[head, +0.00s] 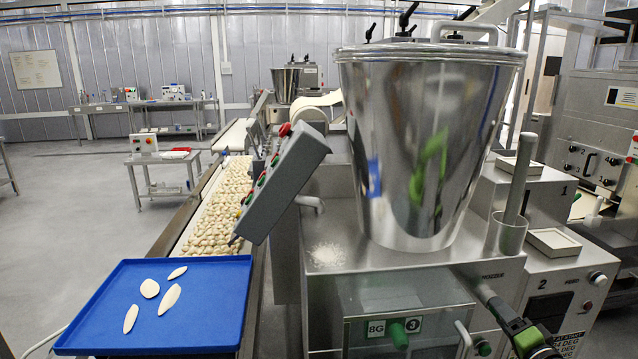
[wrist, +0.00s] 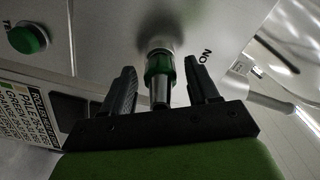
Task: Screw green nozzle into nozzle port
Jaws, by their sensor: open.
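The green nozzle (wrist: 160,68) shows in the wrist view as a green collar with a steel tube pointing toward my palm. Its far end meets the round steel nozzle port (wrist: 157,46) on the machine's metal panel, and it appears in line with the port. How deep it sits in the port cannot be seen. My gripper (wrist: 161,67) is open, with one black finger on each side of the nozzle and a gap on both sides. In the head view my gripper (head: 488,296) is at the lower right, by the machine's front, and hides the nozzle and port.
A green button (wrist: 28,38) and a printed label are left of the port. A large steel hopper (head: 425,140) stands above. A grey control box (head: 285,180), a pasta conveyor (head: 218,205) and a blue tray (head: 165,305) with several flat pieces are to the left.

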